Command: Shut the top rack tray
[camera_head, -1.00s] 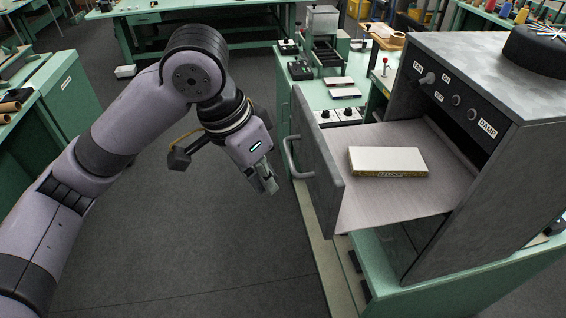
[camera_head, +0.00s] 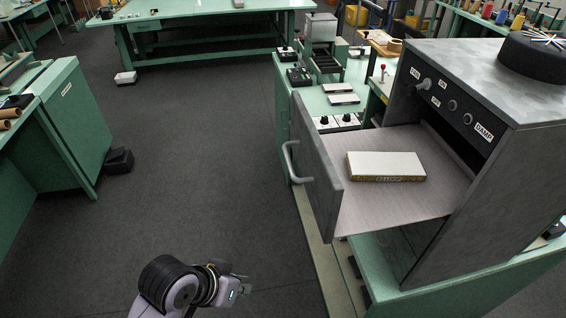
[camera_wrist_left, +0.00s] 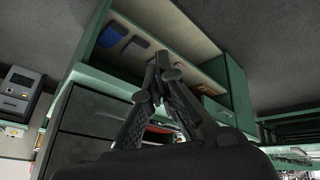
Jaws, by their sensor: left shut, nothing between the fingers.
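The rack tray (camera_head: 395,206) is pulled out of the grey cabinet (camera_head: 470,205), with a light block (camera_head: 385,164) lying flat on it. Its front panel (camera_head: 323,170) faces left and carries a curved metal handle (camera_head: 289,164). My left gripper (camera_head: 247,285) is low at the bottom of the head view, below and left of the handle and clear of it. In the left wrist view its fingers (camera_wrist_left: 163,62) meet at the tips with nothing between them. My right gripper is not in view.
The cabinet stands on a green bench (camera_head: 450,275). Dark floor (camera_head: 210,170) is open left of the tray. A green cabinet (camera_head: 70,125) stands at the left, with a small black object (camera_head: 118,160) beside it. In the wrist view, a green bench (camera_wrist_left: 210,75) has an open shelf.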

